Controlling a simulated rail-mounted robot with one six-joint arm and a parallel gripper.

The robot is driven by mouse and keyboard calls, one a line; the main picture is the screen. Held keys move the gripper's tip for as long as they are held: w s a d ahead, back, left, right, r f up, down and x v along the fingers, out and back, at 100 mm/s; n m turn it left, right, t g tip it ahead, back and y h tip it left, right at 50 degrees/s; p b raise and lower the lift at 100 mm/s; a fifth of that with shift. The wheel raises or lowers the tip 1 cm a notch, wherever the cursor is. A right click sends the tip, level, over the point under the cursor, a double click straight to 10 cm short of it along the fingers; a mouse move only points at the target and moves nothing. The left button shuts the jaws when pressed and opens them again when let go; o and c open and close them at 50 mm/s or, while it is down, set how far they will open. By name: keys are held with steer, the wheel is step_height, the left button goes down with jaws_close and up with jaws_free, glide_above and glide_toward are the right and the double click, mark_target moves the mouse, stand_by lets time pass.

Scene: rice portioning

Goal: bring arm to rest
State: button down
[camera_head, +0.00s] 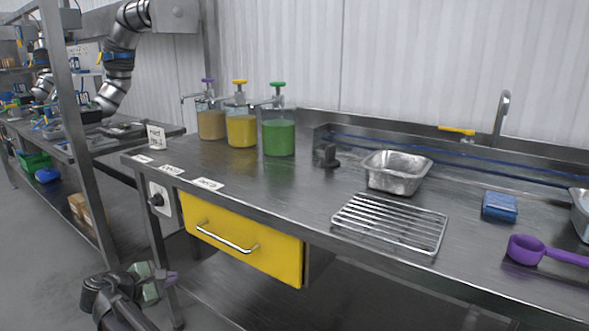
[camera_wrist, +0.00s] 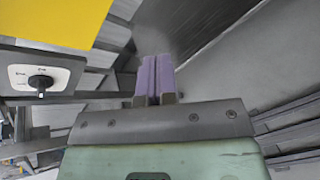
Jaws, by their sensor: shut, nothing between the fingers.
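My gripper (camera_head: 168,277) is low at the bottom left of the head view, in front of the counter and below the yellow drawer (camera_head: 245,240). In the wrist view my gripper (camera_wrist: 155,62) shows its purple fingers together, with nothing between them. The drawer is shut, and part of its yellow front shows at the top left of the wrist view (camera_wrist: 50,20). My arm is folded low, apart from the counter, and touches nothing that I can see.
The steel counter (camera_head: 300,185) holds three pump jars, a metal pan (camera_head: 396,172), a wire rack (camera_head: 390,222), a blue sponge (camera_head: 500,206) and a purple scoop (camera_head: 545,251). Open floor lies at the left.

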steer(key=s+d+f+m+g+y, duration=0.2)
steer(key=d+m, duration=0.5)
steer(key=d, duration=1)
steer(key=s+d+f+m+g+y, duration=0.2)
steer(key=s+d+f+m+g, duration=0.2)
steer(key=d, duration=1.4)
steer(key=s+d+f+m+g+y, duration=0.3)
steer(key=d+m, duration=0.7)
steer(key=d, duration=0.7)
steer(key=s+f+g, duration=0.1)
steer(key=s+g, duration=0.1)
steer(key=shift+s+d+m, duration=0.2)
steer(key=shift+s+m, duration=0.1)
steer(key=shift+s, duration=0.05)
